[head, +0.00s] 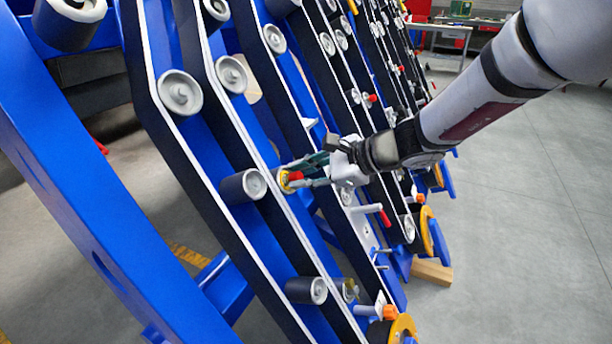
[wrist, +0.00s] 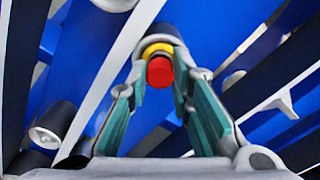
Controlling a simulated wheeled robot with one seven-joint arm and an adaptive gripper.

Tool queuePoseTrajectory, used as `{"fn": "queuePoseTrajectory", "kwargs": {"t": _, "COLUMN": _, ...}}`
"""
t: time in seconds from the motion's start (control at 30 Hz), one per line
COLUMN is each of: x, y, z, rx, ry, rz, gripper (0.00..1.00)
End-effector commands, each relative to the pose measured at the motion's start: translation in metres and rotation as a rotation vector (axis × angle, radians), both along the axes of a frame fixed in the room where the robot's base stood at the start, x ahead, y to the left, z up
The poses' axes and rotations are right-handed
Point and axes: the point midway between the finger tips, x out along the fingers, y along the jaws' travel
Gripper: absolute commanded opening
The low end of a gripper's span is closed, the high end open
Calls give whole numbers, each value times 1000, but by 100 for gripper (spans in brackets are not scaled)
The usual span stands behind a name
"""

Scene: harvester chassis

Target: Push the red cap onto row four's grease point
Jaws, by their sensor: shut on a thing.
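The red cap (head: 296,176) is between the fingertips of my gripper (head: 303,175), which is shut on it. In the wrist view the cap (wrist: 160,72) shows its round red end toward me, with a teal-padded finger on each side. Right behind the cap is a yellow ring (head: 284,182) around the grease point, on the end of a dark roller-like part; the ring also shows in the wrist view (wrist: 157,49). I cannot tell whether the cap touches the grease point, whose tip is hidden behind the cap.
Blue rows with black belts and grey rollers (head: 180,92) stand close on both sides of my gripper. Another red cap (head: 386,218) sits on a pin to the lower right. A wooden block (head: 432,273) lies on the floor. The grey floor (head: 530,220) at right is clear.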

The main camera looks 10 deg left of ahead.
Motion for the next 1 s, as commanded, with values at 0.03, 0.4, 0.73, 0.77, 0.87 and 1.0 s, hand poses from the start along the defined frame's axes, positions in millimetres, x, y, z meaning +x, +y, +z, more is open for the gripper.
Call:
{"fn": "queuePoseTrajectory", "kwargs": {"t": 0.03, "x": 0, "y": 1, "z": -1, "rx": 0, "ry": 0, "rz": 0, "gripper": 9}}
{"fn": "queuePoseTrajectory", "kwargs": {"t": 0.4, "x": 0, "y": 1, "z": 0, "rx": 0, "ry": 0, "rz": 0, "gripper": 44}}
{"fn": "queuePoseTrajectory", "kwargs": {"t": 0.73, "x": -8, "y": -27, "z": 17, "rx": -1, "ry": -4, "rz": -5, "gripper": 44}}
{"fn": "queuePoseTrajectory", "kwargs": {"t": 0.77, "x": -10, "y": -33, "z": 21, "rx": -1, "ry": -4, "rz": -5, "gripper": 44}}
{"fn": "queuePoseTrajectory", "kwargs": {"t": 0.87, "x": -16, "y": -50, "z": 31, "rx": -2, "ry": -4, "rz": -5, "gripper": 44}}
{"fn": "queuePoseTrajectory", "kwargs": {"t": 1.0, "x": -24, "y": -72, "z": 45, "rx": -1, "ry": -3, "rz": -5, "gripper": 44}}
